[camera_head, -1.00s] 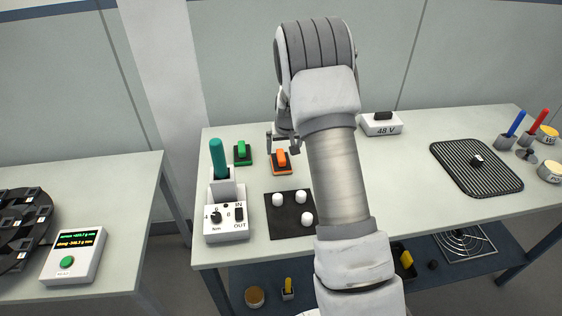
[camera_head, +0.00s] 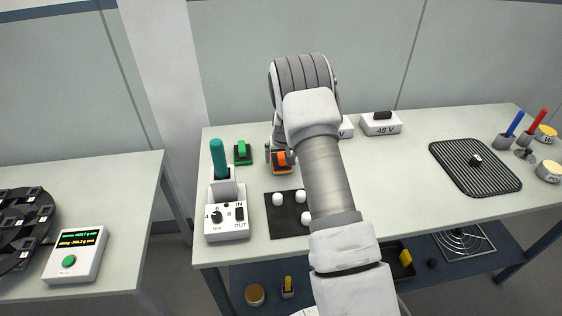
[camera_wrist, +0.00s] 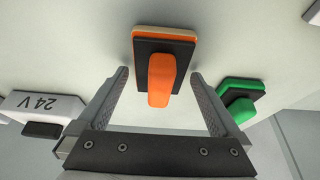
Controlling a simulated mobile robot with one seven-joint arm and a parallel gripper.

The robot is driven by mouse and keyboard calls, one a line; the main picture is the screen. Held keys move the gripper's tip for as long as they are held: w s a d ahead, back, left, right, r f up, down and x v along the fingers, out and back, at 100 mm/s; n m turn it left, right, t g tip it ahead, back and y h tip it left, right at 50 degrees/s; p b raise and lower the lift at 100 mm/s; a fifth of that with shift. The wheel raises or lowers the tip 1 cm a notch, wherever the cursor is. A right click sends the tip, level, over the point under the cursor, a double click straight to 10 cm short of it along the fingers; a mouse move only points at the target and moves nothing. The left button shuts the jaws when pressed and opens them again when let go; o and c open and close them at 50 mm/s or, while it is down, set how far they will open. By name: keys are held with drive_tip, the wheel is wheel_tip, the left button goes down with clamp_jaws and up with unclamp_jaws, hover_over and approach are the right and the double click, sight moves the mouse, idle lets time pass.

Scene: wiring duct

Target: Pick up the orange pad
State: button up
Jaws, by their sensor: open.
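The orange pad (camera_head: 281,168) lies on the table toward its back left, with an orange block-like handle on a dark plate over an orange base. In the wrist view the orange pad (camera_wrist: 161,85) is ahead of my gripper, and its handle points between the two fingers. My gripper (camera_wrist: 167,85) is open, with one finger on each side of the handle and a visible gap to both. In the head view my gripper (camera_head: 280,150) is low over the pad and partly covers it. I cannot tell whether the fingertips are down at the plate.
A green pad (camera_head: 242,152) lies left of the orange one, close to one finger in the wrist view (camera_wrist: 241,99). A 24 V box (camera_wrist: 42,110) is on the other side. A dark mat (camera_head: 290,222) with white knobs and a switch box (camera_head: 227,224) are in front.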

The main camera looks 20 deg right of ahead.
sight(281, 154)
drive_tip(key=shift+c, duration=0.2)
drive_tip(key=c, duration=1.3)
drive_tip(key=shift+r, duration=0.5)
wheel_tip(281, 154, up, 3)
drive_tip(key=shift+f+b, duration=0.15)
drive_tip(key=shift+b, duration=0.15)
drive_tip(key=s+d+r, duration=0.3)
drive_tip(key=s+d, duration=0.1)
drive_tip(key=s+d+r+b, duration=0.1)
drive_tip(key=s+d+r, duration=0.3)
drive_tip(key=shift+d+r+b, duration=0.2)
drive_tip(key=shift+d+b, duration=0.1)
